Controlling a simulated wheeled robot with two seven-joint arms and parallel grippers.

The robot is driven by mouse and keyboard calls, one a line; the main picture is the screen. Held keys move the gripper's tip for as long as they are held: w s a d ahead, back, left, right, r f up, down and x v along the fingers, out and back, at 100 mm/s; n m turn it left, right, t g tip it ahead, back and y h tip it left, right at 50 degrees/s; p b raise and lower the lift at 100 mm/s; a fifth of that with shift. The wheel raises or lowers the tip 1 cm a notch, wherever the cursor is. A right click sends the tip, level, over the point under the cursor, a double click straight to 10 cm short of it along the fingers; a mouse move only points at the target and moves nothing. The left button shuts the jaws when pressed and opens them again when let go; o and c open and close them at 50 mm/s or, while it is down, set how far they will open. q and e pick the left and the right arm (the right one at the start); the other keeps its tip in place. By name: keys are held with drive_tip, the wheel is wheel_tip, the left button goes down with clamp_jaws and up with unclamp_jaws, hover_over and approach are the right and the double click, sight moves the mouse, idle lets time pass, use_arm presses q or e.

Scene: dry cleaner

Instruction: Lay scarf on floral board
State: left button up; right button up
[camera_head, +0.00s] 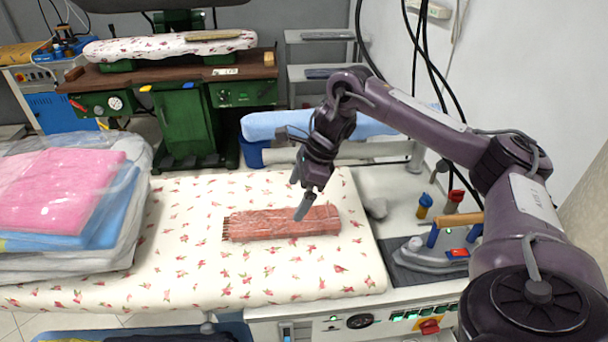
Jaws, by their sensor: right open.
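The scarf (270,226) is a folded reddish strip with a fringe at its left end. It lies flat on the floral board (190,265), a white padded ironing surface with a red flower print. My right gripper (300,203) points down over the right half of the scarf, with its fingertips at or just above the cloth. It is open; I cannot tell whether it touches the scarf. My left gripper is not in view.
Bagged folded pink and blue laundry (75,205) covers the board's left end. An iron (425,253) sits on a dark mat at right, beside small bottles (424,205). A blue-covered board (310,124) and green press (185,120) stand behind.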

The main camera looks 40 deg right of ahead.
drive_tip(key=shift+p+v, duration=0.65)
drive_tip(key=shift+v, duration=1.35)
drive_tip(key=shift+f, duration=0.1)
